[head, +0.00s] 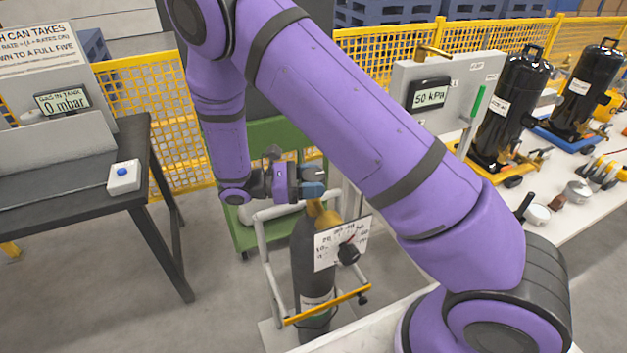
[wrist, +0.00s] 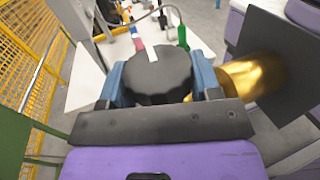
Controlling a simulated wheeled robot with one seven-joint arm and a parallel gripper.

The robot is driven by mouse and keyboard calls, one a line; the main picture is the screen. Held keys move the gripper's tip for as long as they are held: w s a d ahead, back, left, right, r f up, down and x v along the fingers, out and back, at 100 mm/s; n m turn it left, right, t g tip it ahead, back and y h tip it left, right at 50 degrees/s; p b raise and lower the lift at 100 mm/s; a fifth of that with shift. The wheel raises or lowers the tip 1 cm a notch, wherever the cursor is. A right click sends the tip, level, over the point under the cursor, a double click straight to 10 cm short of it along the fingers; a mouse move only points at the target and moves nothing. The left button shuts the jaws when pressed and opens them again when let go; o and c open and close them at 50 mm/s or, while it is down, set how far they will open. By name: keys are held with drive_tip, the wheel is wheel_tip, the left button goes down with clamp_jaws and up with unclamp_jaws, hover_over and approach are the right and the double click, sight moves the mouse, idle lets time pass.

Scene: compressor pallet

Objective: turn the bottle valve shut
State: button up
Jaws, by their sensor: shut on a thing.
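A dark gas bottle (head: 308,262) stands upright in a white-framed trolley. Its brass valve (head: 323,214) is at the top and also shows in the wrist view (wrist: 250,77). The valve's round black handwheel (wrist: 158,78) has a white mark on it. My gripper (head: 312,182) is at the top of the bottle. In the wrist view its two blue fingers (wrist: 160,85) are shut on the handwheel, one on each side.
A grey table (head: 75,172) at the left bears a display reading 0 mbar (head: 62,101) and a blue button (head: 123,177). A display at the right reads 50 kPa (head: 430,95). Black compressors (head: 512,110) stand on the white bench. Yellow mesh fencing (head: 385,48) runs behind.

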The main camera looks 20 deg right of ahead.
drive_tip(key=m+g+y, duration=0.1)
drive_tip(key=m+g, duration=0.1)
drive_tip(key=g, duration=0.1)
drive_tip(key=m+g+y, duration=0.2)
drive_tip(key=g, duration=0.1)
drive_tip(key=shift+w+m+y, duration=0.1)
drive_tip(key=shift+m+y, duration=0.2)
drive_tip(key=m+g+y, duration=0.4)
drive_tip(key=y, duration=0.1)
drive_tip(key=shift+m+g+y, duration=0.3)
drive_tip(key=shift+y, duration=0.1)
drive_tip(key=m+g+y, duration=0.1)
drive_tip(key=m+y, duration=0.1)
drive_tip(key=y, duration=0.1)
drive_tip(key=m+y, duration=0.2)
drive_tip(key=y, duration=0.1)
drive_tip(key=shift+m+g+y, duration=0.3)
drive_tip(key=shift+g+y, duration=0.1)
drive_tip(key=shift+m+t+y, duration=0.3)
drive_tip(key=shift+m+y, duration=1.4)
drive_tip(key=shift+y, duration=1.3)
drive_tip(key=o, duration=0.9)
drive_tip(key=shift+v, duration=3.7)
